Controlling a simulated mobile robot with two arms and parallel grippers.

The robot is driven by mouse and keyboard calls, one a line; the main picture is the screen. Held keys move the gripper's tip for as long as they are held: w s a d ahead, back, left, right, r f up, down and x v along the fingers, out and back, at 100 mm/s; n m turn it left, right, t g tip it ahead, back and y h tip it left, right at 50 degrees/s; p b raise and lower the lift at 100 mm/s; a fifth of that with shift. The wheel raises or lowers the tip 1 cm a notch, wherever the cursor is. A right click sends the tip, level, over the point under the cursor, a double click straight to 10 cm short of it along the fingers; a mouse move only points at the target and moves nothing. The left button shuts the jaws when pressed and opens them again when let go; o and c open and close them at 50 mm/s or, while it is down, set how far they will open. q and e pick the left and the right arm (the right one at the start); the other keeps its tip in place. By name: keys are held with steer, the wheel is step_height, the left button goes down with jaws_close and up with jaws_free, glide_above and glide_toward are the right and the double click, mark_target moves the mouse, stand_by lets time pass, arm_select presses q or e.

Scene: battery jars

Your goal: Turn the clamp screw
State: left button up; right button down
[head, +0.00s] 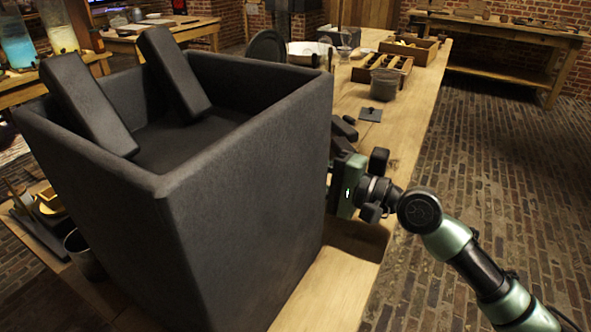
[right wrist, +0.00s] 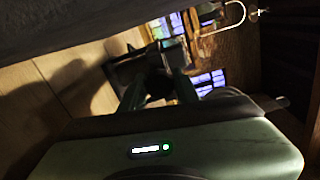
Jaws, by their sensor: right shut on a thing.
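A large dark open-topped box (head: 245,190) stands close in the head view, with two black slabs (head: 85,105) leaning inside it. My right gripper shows its green body beside the box's right wall in the head view; its fingertips are hidden there. In the right wrist view my right gripper (right wrist: 158,82) has its two fingers shut on a dark part (right wrist: 150,62). The part is dim and mostly covered by the fingers, so I cannot tell for certain that it is the clamp screw. My left gripper is not in view.
The wooden table (head: 325,290) runs away past the box. A grey pot (head: 384,84), a small dark plate with a peg (head: 369,115) and a wooden tray (head: 383,70) stand farther back on it. A metal cup (head: 84,255) is left of the box. Brick floor lies open at right.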

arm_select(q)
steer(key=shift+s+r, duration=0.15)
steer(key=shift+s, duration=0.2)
arm_select(e)
steer(key=shift+n, duration=0.3)
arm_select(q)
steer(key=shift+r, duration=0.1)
arm_select(e)
steer(key=shift+f, duration=0.1)
steer(key=c, duration=1)
jaws_free()
steer(key=shift+c, duration=0.2)
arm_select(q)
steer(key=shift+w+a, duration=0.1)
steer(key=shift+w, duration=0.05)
arm_select(e)
steer(key=shift+s+d, duration=0.1)
steer(key=shift+d, duration=0.05)
steer(key=v, duration=0.6)
steer(key=shift+s+d+b, duration=0.15)
steer(key=shift+b, duration=0.25)
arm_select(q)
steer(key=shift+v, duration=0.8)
arm_select(e)
steer(key=shift+s+d, duration=0.3)
steer(key=shift+d, duration=0.15)
